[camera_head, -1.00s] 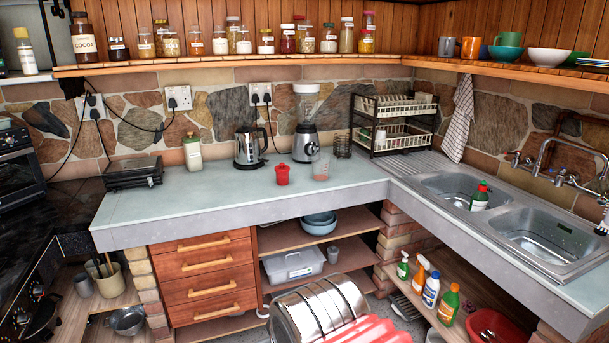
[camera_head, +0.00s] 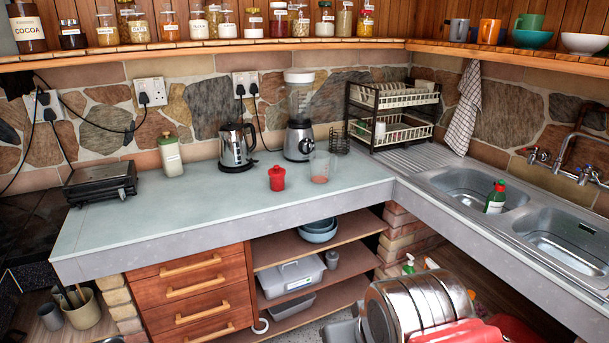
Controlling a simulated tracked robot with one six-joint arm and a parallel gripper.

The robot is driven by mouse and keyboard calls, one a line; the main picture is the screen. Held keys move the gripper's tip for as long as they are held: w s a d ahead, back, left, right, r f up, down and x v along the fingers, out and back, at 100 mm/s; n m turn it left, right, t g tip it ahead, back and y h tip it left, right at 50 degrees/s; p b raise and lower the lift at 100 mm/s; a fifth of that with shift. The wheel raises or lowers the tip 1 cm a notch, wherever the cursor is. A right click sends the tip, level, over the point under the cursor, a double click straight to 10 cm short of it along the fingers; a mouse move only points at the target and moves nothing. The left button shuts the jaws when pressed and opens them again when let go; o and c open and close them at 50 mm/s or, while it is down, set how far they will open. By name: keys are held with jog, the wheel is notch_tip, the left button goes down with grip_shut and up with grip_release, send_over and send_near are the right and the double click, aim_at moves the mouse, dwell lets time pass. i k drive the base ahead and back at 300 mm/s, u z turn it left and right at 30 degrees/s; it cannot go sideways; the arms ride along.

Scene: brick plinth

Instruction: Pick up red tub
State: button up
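The red tub (camera_head: 277,178) is a small red container with a lid and knob. It stands upright on the pale grey-green counter (camera_head: 215,203), near its front edge. Silver and red parts of my arm show at the bottom right, well below and in front of the counter. The fingers of my gripper are not visible, and nothing touches the tub.
Behind the tub stand a kettle (camera_head: 236,147) and a blender (camera_head: 299,125). A dish rack (camera_head: 394,115) is at the corner, with a sink (camera_head: 470,187) to the right. A black grill (camera_head: 100,184) is at the left. The counter left of the tub is clear.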

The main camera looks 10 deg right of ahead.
aim_at(277, 184)
jog(key=z, duration=0.15)
jog(key=i, duration=0.75)
jog(key=u, duration=0.5)
jog(key=i, duration=0.8)
jog(key=u, duration=0.6)
